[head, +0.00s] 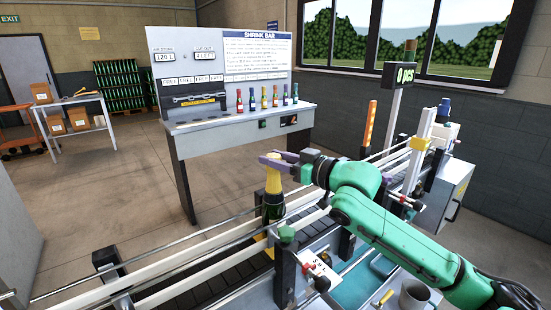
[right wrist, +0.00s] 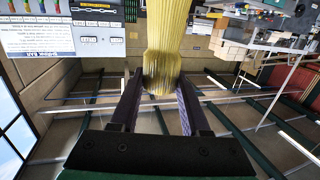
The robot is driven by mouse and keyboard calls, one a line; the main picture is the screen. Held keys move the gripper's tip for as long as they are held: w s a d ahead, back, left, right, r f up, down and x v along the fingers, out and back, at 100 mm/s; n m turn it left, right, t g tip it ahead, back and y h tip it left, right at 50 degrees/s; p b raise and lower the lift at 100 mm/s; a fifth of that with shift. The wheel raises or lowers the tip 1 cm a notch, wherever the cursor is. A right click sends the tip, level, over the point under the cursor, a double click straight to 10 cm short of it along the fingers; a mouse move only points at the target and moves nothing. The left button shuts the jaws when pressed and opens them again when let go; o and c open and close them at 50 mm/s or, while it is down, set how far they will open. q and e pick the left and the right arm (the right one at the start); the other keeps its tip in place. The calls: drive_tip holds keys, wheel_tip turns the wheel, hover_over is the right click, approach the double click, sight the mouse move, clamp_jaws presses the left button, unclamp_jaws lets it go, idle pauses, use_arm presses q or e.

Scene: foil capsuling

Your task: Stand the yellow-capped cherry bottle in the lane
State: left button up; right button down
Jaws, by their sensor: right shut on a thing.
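The yellow-capped bottle (head: 273,205) is dark below its long yellow cap and looks nearly upright at the conveyor lane (head: 215,287), between the rails. Its foot is partly hidden by the near rail, so I cannot tell whether it touches the belt. My right gripper (head: 272,159) is shut on the bottle's yellow cap near its top. In the right wrist view, the yellow cap (right wrist: 165,70) sits between the two dark purple fingers of the right gripper (right wrist: 160,95). My left gripper is not in view.
Long pale guide rails (head: 175,255) run along the lane. A grey bench (head: 240,117) behind carries several small capped bottles and a sign board. A machine with a counter display (head: 404,75) stands at the right. A grey cup (head: 413,295) is at the front right.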

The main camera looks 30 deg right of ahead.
drive_tip(key=shift+c, duration=1.5)
unclamp_jaws()
drive_tip(key=shift+r, duration=0.1)
drive_tip(key=shift+f, duration=0.25)
drive_tip(key=shift+s+d+f+b, duration=0.2)
drive_tip(key=shift+s+d+b, duration=0.1)
drive_tip(key=shift+s+b, duration=0.2)
drive_tip(key=r+b+v, duration=0.1)
drive_tip(key=b+v, duration=0.3)
drive_tip(key=v, duration=0.9)
drive_tip(key=shift+s+b, duration=0.3)
drive_tip(key=shift+b, duration=0.05)
